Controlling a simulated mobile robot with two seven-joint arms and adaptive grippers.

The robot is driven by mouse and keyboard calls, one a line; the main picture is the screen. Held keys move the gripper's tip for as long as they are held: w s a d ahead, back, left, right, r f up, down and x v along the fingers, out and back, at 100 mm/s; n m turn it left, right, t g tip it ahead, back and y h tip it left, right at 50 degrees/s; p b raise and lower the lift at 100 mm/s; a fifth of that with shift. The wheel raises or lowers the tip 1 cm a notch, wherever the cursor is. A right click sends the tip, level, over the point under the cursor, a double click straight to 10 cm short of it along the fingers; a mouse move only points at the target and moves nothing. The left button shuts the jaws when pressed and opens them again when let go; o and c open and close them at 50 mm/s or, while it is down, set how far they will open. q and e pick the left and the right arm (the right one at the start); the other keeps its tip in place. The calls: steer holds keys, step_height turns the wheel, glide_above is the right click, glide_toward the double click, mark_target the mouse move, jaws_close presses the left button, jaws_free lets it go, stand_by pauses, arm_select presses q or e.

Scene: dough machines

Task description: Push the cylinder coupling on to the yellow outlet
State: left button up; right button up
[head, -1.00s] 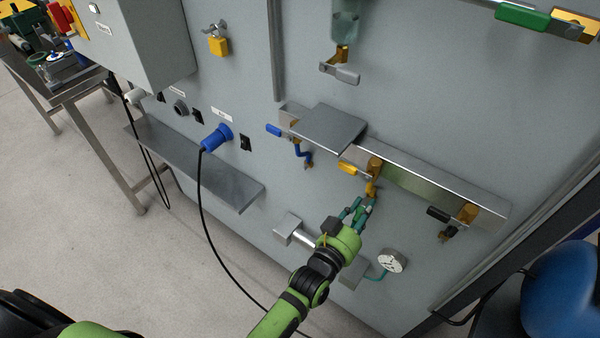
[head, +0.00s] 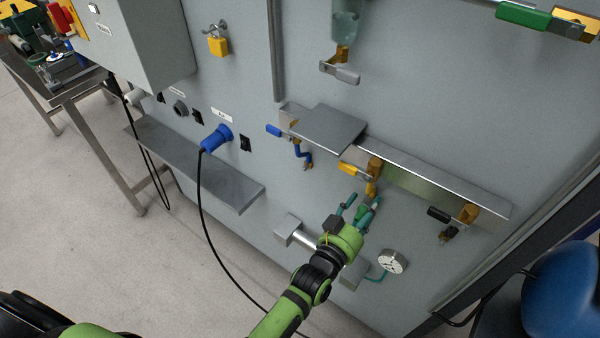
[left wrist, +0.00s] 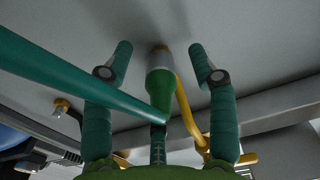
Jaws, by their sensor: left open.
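My left gripper (head: 362,200) is open in front of the grey panel, below the yellow valve. The green cylinder coupling (head: 362,211) is between its spread fingers; in the left wrist view the coupling (left wrist: 160,95) has a metal collar at its far end and gaps to both fingers. A teal hose (left wrist: 70,80) runs from it to the left. The yellow outlet (head: 371,189) hangs just above the coupling; its bent yellow pipe (left wrist: 184,105) reaches behind the collar. I cannot tell how far the coupling is on it. My right gripper is out of view.
A metal rail (head: 435,189) carries a blue-handled valve (head: 275,130) at left and a black-handled one (head: 438,214) at right. A round gauge (head: 391,261) is below right. A small shelf (head: 220,183) and blue plug (head: 217,138) are at left.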

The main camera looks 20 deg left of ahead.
mark_target(356, 220)
arm_select(q)
steer(key=shift+s+a, duration=0.1)
steer(key=shift+s, duration=0.15)
stand_by(0.4)
steer(key=shift+p+v, duration=1.3)
steer(key=shift+v, duration=0.6)
steer(key=shift+s, duration=0.15)
